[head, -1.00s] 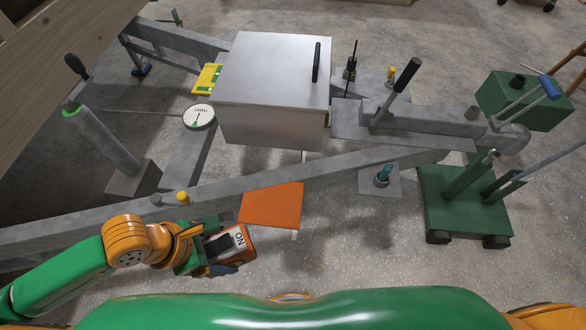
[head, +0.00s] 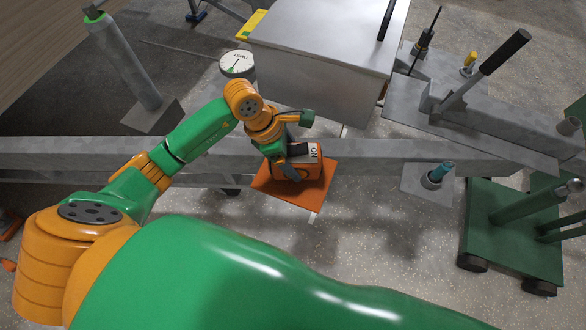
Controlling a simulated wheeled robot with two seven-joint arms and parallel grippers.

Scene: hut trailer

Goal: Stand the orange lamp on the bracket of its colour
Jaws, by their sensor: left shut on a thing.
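The orange lamp (head: 312,170) is a small boxy body with a pale label reading "ON" and a dark part on top. My left gripper (head: 293,160) is shut on it. The lamp is over the orange bracket (head: 305,195), a flat plate that sticks out on the near side of the grey beam. The lamp looks upright. Its underside is hidden, so I cannot tell whether it touches the plate. My right gripper is out of the picture.
A grey metal box (head: 320,40) stands behind the beam (head: 400,152). A round dial (head: 237,65) is to its left. A teal-topped post (head: 438,174) and a green wheeled trolley (head: 510,240) are at the right. Speckled floor lies open in front of the bracket.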

